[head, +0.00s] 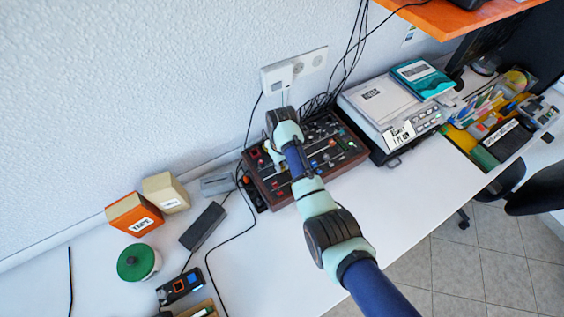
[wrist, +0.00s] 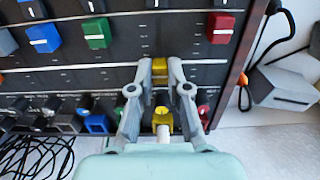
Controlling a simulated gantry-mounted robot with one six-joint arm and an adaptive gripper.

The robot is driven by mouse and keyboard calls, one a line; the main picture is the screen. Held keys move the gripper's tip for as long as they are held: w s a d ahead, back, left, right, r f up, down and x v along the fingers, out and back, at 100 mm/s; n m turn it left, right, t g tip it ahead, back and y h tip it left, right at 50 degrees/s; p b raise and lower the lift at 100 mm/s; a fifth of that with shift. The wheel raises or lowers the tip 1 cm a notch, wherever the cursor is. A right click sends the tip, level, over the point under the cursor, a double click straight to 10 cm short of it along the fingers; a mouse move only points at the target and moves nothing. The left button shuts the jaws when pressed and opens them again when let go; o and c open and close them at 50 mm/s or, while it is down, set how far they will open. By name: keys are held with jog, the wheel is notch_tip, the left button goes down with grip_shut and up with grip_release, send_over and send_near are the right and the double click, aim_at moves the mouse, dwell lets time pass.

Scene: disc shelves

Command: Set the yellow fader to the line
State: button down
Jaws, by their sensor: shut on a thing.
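The yellow fader (wrist: 160,68) shows in the wrist view between the fingertips of my gripper (wrist: 160,76). My gripper is shut on the fader cap, with a finger on each side. The cap sits on the dark mixer panel (wrist: 108,76) near its right side. Short printed marks run beside the fader slots; which one is the line for the yellow fader I cannot tell. In the head view my arm reaches over the mixer (head: 283,188) and hides the fader and the fingers.
Green (wrist: 96,33), blue (wrist: 43,37) and red (wrist: 221,27) fader caps stand nearby. A yellow knob (wrist: 162,117) sits between my fingers, nearer the wrist. A printer-like machine (head: 388,108) stands right of the mixer. Cables lie to the left.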

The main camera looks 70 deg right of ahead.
jog(key=shift+d, duration=0.1)
jog(key=shift+s, duration=0.1)
jog(key=c, duration=1.1)
grip_release()
jog(key=shift+a, duration=0.2)
jog(key=shift+r, duration=0.1)
notch_tip(320, 180, up, 7)
jog(key=shift+r, duration=0.2)
